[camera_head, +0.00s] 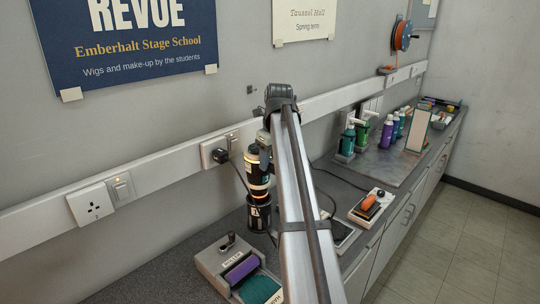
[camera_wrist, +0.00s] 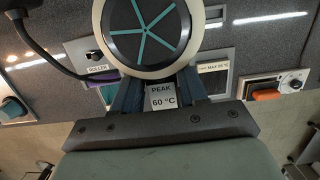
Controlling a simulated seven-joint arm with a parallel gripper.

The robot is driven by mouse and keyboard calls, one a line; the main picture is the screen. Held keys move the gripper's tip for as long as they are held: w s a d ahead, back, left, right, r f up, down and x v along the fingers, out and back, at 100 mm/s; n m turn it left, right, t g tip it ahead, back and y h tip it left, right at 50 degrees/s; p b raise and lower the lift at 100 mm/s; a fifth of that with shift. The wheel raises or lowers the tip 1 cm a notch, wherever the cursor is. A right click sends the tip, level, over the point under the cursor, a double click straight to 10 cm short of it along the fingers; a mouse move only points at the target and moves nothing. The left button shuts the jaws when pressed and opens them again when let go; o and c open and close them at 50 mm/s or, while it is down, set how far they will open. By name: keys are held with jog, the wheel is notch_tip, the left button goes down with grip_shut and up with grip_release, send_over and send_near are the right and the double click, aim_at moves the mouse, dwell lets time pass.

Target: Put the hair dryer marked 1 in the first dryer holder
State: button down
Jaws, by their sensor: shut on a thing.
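The hair dryer (camera_head: 259,168), black with cream bands, stands upright in the head view, its lower end at the mouth of a black cup-like holder (camera_head: 259,218) with a white mark. An orange glow shows where they meet; I cannot tell how deep the dryer sits. My gripper (camera_wrist: 158,92) is shut on the dryer, a finger on each side of a "PEAK 60 °C" label. In the wrist view the dryer's round black end (camera_wrist: 154,30) shows teal spokes and a cream rim. My arm hides part of the gripper in the head view.
A grey tray (camera_head: 211,262) with a purple roller (camera_head: 243,268) stands in front of the holder. A white unit with an orange piece (camera_head: 369,202) is right of my arm. Bottles (camera_head: 348,138) stand farther back. A black cable (camera_wrist: 45,50) runs beside the dryer.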

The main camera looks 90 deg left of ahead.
jog(key=shift+f, duration=2.9)
jog(key=c, duration=0.5)
grip_release()
jog(key=shift+o, duration=0.2)
jog(key=shift+f, duration=0.1)
jog(key=o, duration=0.4)
jog(key=shift+w+d+r, duration=0.15)
jog(key=shift+d+r, duration=0.05)
jog(key=shift+r, duration=1.15)
jog(key=shift+w+d+r, duration=0.15)
jog(key=shift+r, duration=1.15)
jog(key=shift+w+d+r, duration=0.15)
jog(key=shift+d+r, duration=0.05)
jog(key=shift+r, duration=1.15)
jog(key=r, duration=0.4)
jog(key=w+d+r, duration=0.1)
jog(key=r, duration=0.8)
jog(key=shift+w+d+r, duration=0.3)
jog(key=shift+d+r, duration=0.05)
